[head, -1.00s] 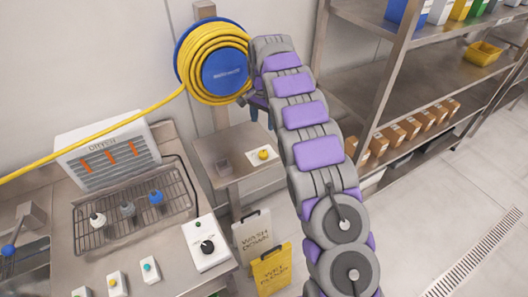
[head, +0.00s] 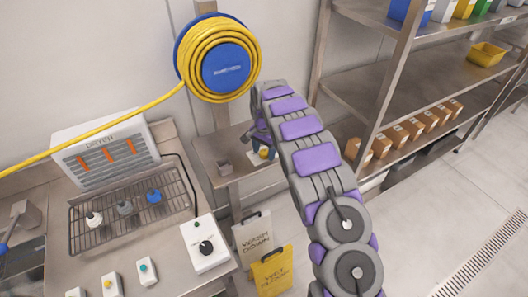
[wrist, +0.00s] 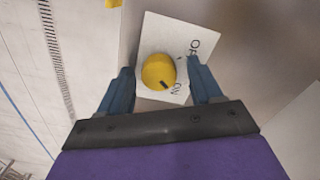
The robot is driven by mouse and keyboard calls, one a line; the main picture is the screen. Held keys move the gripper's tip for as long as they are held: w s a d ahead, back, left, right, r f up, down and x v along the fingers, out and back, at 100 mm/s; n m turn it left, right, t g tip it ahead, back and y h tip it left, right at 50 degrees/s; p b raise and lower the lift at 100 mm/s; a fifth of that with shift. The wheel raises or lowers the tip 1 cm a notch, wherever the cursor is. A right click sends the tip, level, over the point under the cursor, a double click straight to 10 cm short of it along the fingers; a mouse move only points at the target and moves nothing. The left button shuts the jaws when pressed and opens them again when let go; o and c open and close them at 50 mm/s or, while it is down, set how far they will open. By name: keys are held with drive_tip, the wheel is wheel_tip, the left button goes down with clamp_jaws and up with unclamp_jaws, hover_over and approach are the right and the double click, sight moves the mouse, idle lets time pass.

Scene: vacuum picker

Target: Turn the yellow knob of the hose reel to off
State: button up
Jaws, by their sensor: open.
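The yellow knob (wrist: 158,72) sits on a white plate (wrist: 152,30) with printed lettering, ON near its lower right and an OF... label at the upper right. A dark mark on the knob's rim points toward ON. My gripper (wrist: 160,69) is open, with one blue finger on either side of the knob. I cannot tell whether the fingers touch it. In the head view my gripper (head: 263,141) is above the small metal stand, and the knob (head: 264,153) shows beneath it. The hose reel (head: 226,70), blue with a coiled yellow hose, hangs on the post above.
A drying rack (head: 130,212) with several small bottles and a white control box (head: 205,245) are on the left counter. Floor signs (head: 271,271) stand below. Metal shelving (head: 400,90) is at right.

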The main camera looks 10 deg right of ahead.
drive_tip(key=shift+f, duration=0.1)
drive_tip(key=shift+c, duration=0.4)
drive_tip(key=c, duration=1)
drive_tip(key=n+p, duration=0.2)
drive_tip(key=shift+r+n+p, duration=0.2)
drive_tip(key=shift+n+p, duration=0.15)
drive_tip(key=shift+n, duration=0.05)
drive_tip(key=n+p, duration=0.3)
drive_tip(key=n, duration=0.2)
drive_tip(key=shift+p, duration=0.35)
drive_tip(key=n+p, duration=0.2)
drive_tip(key=n, duration=0.2)
drive_tip(key=shift+n, duration=0.4)
drive_tip(key=shift+f+n+p, duration=0.1)
drive_tip(key=shift+n+p, duration=0.7)
drive_tip(key=shift+n, duration=0.8)
